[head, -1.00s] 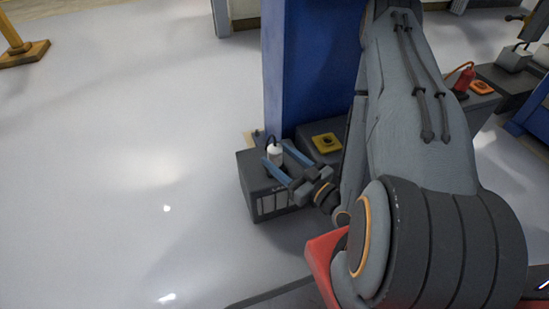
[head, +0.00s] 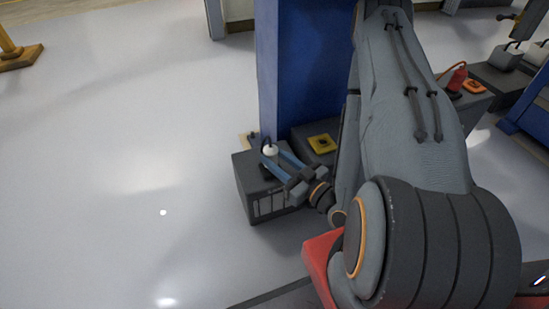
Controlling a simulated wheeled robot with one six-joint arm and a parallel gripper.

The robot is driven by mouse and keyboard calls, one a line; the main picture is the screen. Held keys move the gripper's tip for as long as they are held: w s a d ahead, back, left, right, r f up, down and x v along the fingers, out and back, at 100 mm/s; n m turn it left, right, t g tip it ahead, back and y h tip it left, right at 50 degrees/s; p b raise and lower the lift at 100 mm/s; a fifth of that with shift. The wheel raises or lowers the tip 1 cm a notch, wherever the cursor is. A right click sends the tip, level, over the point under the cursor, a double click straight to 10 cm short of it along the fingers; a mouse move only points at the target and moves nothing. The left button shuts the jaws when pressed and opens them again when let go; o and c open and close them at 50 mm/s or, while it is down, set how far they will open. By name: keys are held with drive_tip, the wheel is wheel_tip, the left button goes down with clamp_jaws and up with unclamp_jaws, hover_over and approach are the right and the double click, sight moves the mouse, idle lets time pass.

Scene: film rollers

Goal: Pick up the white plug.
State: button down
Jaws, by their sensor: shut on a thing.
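The white plug (head: 270,150) is upright over the dark grey box (head: 248,188), beside the blue column. The fingers hide most of the plug's body. I cannot tell whether its base is on the box top or just above it.
A blue column (head: 312,70) stands right behind the box. A yellow square piece (head: 322,144) lies on a dark box to the right. A red plug (head: 457,76) and an orange piece (head: 474,87) are farther right.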

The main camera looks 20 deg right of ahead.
sight(273, 150)
drive_tip(key=shift+r+p, duration=1.2)
drive_tip(key=shift+r, duration=0.4)
drive_tip(key=shift+s+d+r, duration=0.15)
drive_tip(key=shift+s+r, duration=0.05)
drive_tip(key=shift+s, duration=0.05)
drive_tip(key=r+p+v, duration=0.1)
drive_tip(key=p+v, duration=1)
drive_tip(key=v, duration=0.6)
drive_tip(key=shift+s, duration=0.25)
drive_tip(key=shift+d, duration=0.1)
